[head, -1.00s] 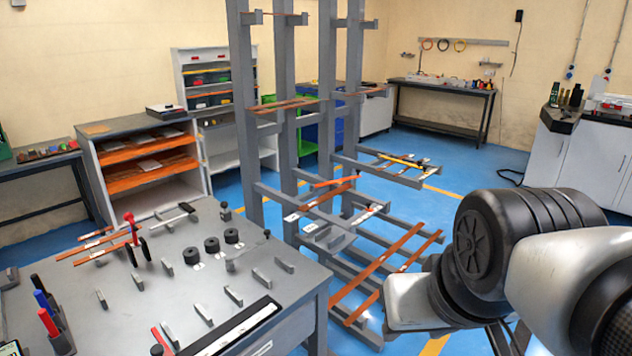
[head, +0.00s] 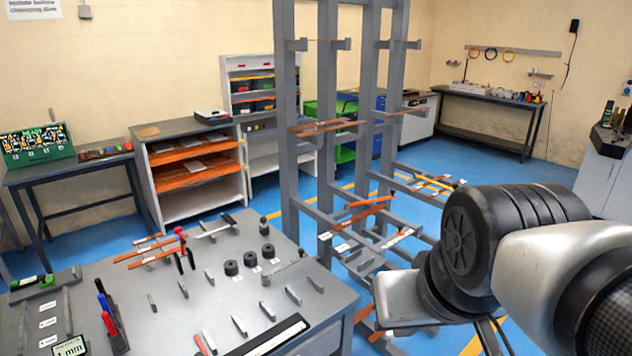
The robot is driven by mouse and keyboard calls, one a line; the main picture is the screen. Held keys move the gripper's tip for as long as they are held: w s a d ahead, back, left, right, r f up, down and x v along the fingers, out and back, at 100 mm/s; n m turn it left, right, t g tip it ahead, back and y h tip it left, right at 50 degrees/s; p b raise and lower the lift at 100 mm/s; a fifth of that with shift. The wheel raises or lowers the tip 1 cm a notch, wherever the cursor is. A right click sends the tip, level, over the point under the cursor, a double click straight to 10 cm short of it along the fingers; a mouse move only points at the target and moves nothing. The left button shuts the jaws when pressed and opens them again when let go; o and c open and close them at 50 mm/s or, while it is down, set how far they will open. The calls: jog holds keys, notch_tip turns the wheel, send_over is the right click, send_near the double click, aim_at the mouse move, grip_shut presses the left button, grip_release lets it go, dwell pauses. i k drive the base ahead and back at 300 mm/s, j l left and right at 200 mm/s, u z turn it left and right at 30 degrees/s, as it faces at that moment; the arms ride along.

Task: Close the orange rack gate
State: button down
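A grey upright rack (head: 328,130) stands in the middle of the head view, with several arms carrying copper-coloured bars. A short bright orange bar (head: 371,201) sits at a slant on the rack's middle level. It may be the orange gate, but I cannot tell for sure, nor how far open it stands. My own arm fills the lower right and hides part of the rack's lower arms. My gripper is out of view.
A grey workbench (head: 215,292) with pegs, black rollers and tools fills the lower left. A shelf unit (head: 172,205) with orange shelves stands behind it. A table (head: 487,105) stands at the back right. Blue floor (head: 500,165) is clear between rack and table.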

aim_at(346, 204)
jog(key=i+l+u, duration=0.25)
jog(key=l+u, duration=0.3)
jog(key=i+l+u, duration=0.4)
jog(key=l, duration=0.45)
jog(key=l+u, duration=0.15)
jog(key=l, duration=0.45)
jog(key=i+l, duration=0.1)
jog(key=l, duration=0.45)
jog(key=i+l, duration=0.1)
jog(key=l, duration=0.5)
jog(key=i+l, duration=0.1)
jog(key=l, duration=0.45)
jog(key=i+l, duration=0.1)
jog(key=l, duration=0.5)
jog(key=i+l+u, duration=0.1)
jog(key=l, duration=0.45)
